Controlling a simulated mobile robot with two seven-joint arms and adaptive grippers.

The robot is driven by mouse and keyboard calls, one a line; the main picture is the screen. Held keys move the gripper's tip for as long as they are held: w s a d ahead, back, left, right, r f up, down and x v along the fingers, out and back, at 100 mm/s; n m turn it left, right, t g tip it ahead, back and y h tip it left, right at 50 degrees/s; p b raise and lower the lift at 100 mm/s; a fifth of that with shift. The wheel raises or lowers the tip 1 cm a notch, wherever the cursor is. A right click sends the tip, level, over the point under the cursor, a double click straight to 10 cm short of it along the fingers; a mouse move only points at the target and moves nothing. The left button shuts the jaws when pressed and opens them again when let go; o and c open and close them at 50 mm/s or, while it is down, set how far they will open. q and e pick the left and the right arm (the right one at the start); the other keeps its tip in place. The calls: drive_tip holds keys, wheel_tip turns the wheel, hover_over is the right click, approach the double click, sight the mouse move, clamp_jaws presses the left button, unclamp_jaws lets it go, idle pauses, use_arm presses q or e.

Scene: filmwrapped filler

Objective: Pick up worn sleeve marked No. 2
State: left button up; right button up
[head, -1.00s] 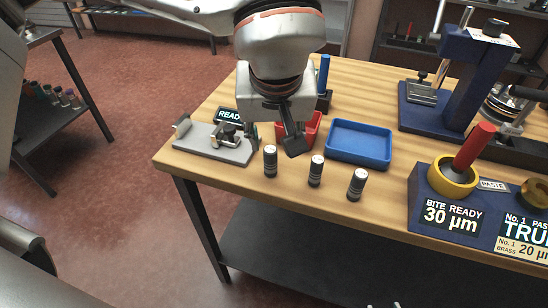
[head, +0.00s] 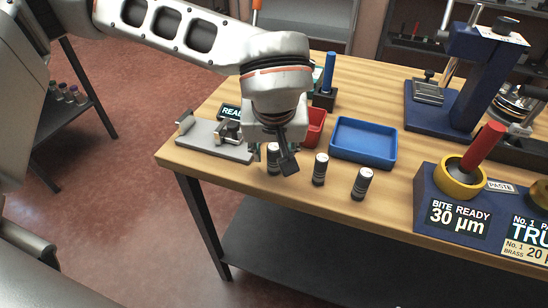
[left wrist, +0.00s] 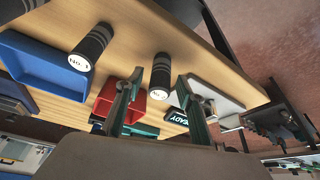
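Three dark cylindrical sleeves with pale bands stand upright in a row near the table's front edge: a left one (head: 273,160), a middle one (head: 320,169) and a right one (head: 362,184). My left gripper (head: 274,154) is over the left sleeve and partly hides it. In the left wrist view my left gripper (left wrist: 160,76) is open, with the left sleeve (left wrist: 161,70) showing between its fingers; I cannot tell whether they touch it. The neighbouring sleeve (left wrist: 91,45) appears marked No. 1. My right gripper is not in view.
A red tray (head: 316,128) and a blue tray (head: 363,157) sit behind the sleeves. A grey fixture (head: 210,142) stands to the left. A blue block with a red-handled tool (head: 484,147) is to the right. The wooden table's (head: 225,180) front strip is clear.

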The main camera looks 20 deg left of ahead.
use_arm(q)
clamp_jaws()
drive_tip(key=shift+r, duration=0.1)
